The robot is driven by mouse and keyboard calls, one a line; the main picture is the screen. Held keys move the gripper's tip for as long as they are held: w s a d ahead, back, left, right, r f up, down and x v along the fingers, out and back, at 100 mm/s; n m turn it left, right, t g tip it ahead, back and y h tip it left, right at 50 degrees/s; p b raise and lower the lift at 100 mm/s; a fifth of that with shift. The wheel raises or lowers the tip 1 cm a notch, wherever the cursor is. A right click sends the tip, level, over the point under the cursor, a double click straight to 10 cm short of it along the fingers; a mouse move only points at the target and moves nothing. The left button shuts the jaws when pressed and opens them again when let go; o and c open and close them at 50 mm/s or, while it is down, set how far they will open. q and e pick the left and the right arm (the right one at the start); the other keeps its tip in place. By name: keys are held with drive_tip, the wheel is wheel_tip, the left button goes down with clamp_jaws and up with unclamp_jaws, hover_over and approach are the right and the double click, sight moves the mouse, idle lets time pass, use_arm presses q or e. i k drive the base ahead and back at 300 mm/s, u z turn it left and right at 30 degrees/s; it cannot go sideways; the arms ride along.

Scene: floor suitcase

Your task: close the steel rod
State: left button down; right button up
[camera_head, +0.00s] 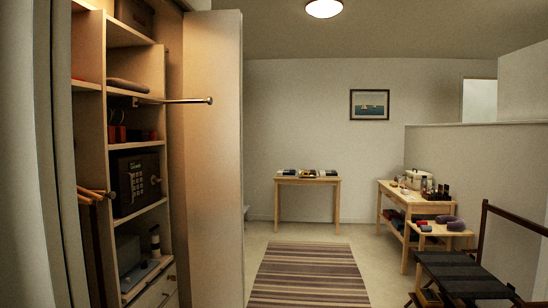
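A steel rod (185,101) sticks out of the open wardrobe at the left, roughly level with the shelf that holds a folded item. It has a round knob at its right end, and the rod passes in front of the wardrobe's open door panel (213,180). Its inner end meets a dark mount near the shelf edge. Neither of my grippers shows in this view, and nothing touches the rod.
The wardrobe shelves (152,208) hold a dark safe (136,183) and small items. A striped rug (310,275) lies on the floor ahead. A small table (308,181) stands at the back wall. A side table (420,207) and a dark luggage rack (462,275) stand right.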

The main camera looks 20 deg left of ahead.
sight(210, 101)
drive_tip(key=u, duration=0.15)
drive_tip(key=i, duration=2.25)
drive_tip(key=u, duration=0.25)
